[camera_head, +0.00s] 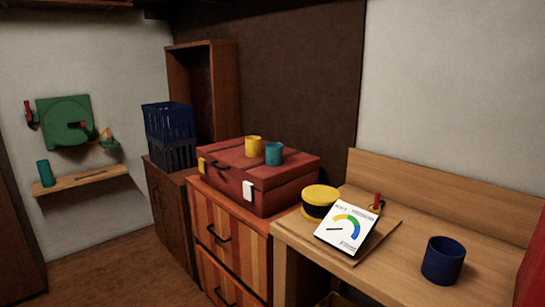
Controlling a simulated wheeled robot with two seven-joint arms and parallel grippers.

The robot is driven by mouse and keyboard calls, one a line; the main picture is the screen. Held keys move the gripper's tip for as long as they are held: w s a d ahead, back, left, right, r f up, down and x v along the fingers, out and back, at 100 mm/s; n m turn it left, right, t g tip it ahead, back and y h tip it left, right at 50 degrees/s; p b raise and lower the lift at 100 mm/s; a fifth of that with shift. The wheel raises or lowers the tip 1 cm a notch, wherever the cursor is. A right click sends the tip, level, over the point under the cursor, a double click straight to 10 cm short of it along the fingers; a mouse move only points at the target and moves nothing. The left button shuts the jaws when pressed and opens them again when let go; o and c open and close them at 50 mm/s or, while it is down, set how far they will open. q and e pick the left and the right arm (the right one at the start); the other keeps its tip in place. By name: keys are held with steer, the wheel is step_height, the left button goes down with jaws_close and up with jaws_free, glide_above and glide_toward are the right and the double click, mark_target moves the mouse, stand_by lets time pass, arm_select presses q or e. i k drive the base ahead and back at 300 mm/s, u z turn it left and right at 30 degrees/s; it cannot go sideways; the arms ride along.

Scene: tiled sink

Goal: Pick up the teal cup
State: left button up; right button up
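The teal cup (273,154) stands upright on top of a red chest (270,179). A yellow cup (253,146) stands just to its left and a little behind it. The teal cup's front and rim are in plain sight. Neither of my grippers shows in the head view, and nothing is seen touching the teal cup.
The red chest sits on a striped wooden drawer cabinet (229,236). To the right, a wooden bench (399,257) holds a blue cup (443,260), a yellow-and-black round thing (319,201) and a white gauge card (346,228). Blue crates (168,121) stand left. Floor is clear at lower left.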

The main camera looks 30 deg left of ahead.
mark_target(274, 151)
steer(key=u, duration=2.85)
steer(key=i, duration=1.7)
steer(key=z, duration=0.65)
